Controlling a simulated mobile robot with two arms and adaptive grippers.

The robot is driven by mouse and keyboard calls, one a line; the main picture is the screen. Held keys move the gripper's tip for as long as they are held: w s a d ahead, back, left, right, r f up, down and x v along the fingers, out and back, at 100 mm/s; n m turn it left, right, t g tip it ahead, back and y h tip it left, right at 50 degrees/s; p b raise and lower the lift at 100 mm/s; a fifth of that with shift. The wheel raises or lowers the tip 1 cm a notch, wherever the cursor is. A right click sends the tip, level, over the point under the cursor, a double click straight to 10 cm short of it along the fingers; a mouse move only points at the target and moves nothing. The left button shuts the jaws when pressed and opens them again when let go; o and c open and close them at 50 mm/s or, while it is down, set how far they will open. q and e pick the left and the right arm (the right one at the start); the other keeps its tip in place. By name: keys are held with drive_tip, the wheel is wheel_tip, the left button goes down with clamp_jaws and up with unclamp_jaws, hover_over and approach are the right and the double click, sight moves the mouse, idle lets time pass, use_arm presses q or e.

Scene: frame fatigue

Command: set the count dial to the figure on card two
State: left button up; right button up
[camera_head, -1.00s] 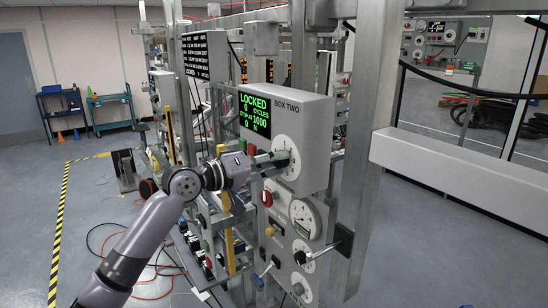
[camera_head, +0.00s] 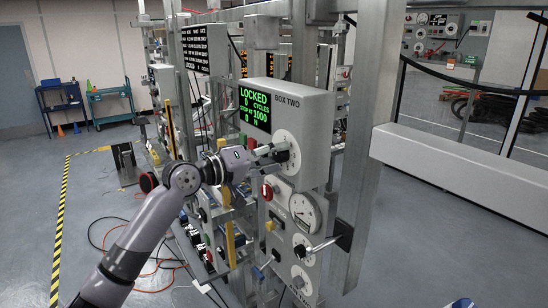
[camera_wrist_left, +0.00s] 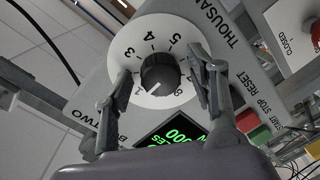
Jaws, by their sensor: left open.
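The count dial (camera_head: 288,153) is a white disc on the front of the grey box marked BOX TWO (camera_head: 300,110). In the left wrist view its black knob (camera_wrist_left: 160,74) has a white pointer line towards the lower left, near what looks like the 1. Figures ring the disc, with THOUSANDS beside it. My left gripper (camera_head: 272,152) is at the dial. In the left wrist view its open fingers (camera_wrist_left: 163,72) stand either side of the knob, with gaps visible. The green display (camera_head: 256,104) reads LOCKED, 0 cycles, stop at 1000. I cannot make out card two.
Below the dial are a red button (camera_head: 267,192), a round gauge (camera_head: 305,212) and a lever (camera_head: 322,244) sticking out. A metal post (camera_head: 368,150) stands close on the right. Cables (camera_head: 150,262) lie on the floor at left.

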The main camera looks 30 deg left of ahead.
idle(0.3)
use_arm(q)
drive_tip(key=v, duration=1.2)
idle(0.3)
